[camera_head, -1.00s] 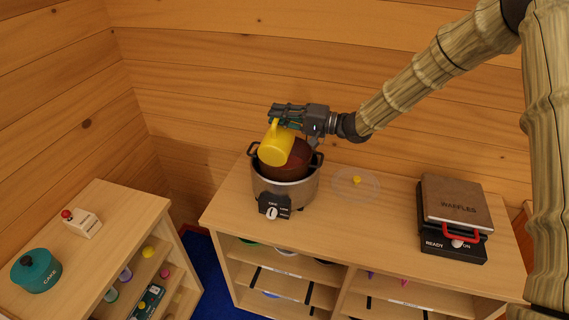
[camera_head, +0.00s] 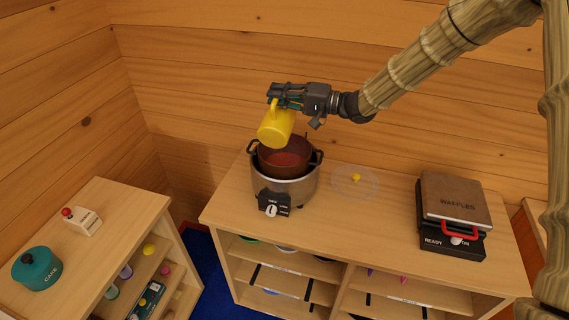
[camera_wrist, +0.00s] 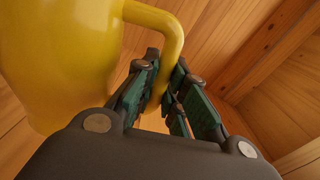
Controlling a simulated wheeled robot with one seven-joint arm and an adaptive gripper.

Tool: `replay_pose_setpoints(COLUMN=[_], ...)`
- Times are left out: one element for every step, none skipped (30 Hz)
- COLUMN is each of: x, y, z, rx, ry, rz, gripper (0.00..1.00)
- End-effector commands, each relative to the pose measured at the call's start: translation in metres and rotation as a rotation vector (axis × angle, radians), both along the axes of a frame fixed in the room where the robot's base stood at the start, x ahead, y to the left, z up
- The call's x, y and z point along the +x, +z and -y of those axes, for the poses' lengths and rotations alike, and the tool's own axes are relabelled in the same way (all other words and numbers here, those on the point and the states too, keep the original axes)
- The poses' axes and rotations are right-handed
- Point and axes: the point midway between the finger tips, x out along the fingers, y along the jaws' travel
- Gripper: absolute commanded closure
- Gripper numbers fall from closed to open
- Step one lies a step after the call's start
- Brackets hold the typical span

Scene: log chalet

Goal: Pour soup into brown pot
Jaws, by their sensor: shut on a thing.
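My gripper (camera_head: 283,95) is shut on the handle of a yellow pitcher (camera_head: 276,127) and holds it tilted, mouth down, above the left part of the brown pot. The wrist view shows my fingers (camera_wrist: 166,95) closed around the handle of the yellow pitcher (camera_wrist: 60,60). The brown pot (camera_head: 305,154) sits inside a silver cooker (camera_head: 297,190) with a dark control box and dial. Reddish-brown soup shows inside the pot. No stream shows between pitcher and pot. The pitcher's inside is hidden.
A clear lid with a yellow knob (camera_head: 356,178) lies on the shelf top right of the cooker. A waffle maker (camera_head: 455,212) stands farther right. A lower shelf unit at left holds a teal cake tin (camera_head: 37,268) and a white box with a red knob (camera_head: 82,221).

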Motion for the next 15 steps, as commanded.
replay_pose_setpoints(x=[0.000, 0.000, 0.000, 0.000, 0.000, 0.000, 0.000, 0.000, 0.000, 0.000, 0.000, 0.000, 0.000, 0.000, 0.000], y=[0.007, 0.011, 0.015, 0.017, 0.020, 0.024, 0.028, 0.031, 0.035, 0.037, 0.040, 0.044, 0.048, 0.051, 0.055], z=[0.000, 0.000, 0.000, 0.000, 0.000, 0.000, 0.000, 0.000, 0.000, 0.000, 0.000, 0.000, 0.000, 0.000, 0.000], rx=[0.001, 0.001, 0.001, 0.001, 0.001, 0.001, 0.001, 0.001, 0.001, 0.001, 0.001, 0.001, 0.001, 0.001, 0.001], ry=[0.000, 0.000, 0.000, 0.000, 0.000, 0.000, 0.000, 0.000, 0.000, 0.000, 0.000, 0.000, 0.000, 0.000, 0.000], rz=[0.004, 0.004, 0.003, 0.003, 0.003, 0.003, 0.004, 0.004, 0.004, 0.003, 0.003, 0.003, 0.003, 0.004, 0.004], gripper=[1.00, 1.00, 1.00, 1.00, 1.00, 1.00, 1.00, 1.00, 1.00, 1.00, 1.00, 1.00, 1.00, 1.00, 1.00])
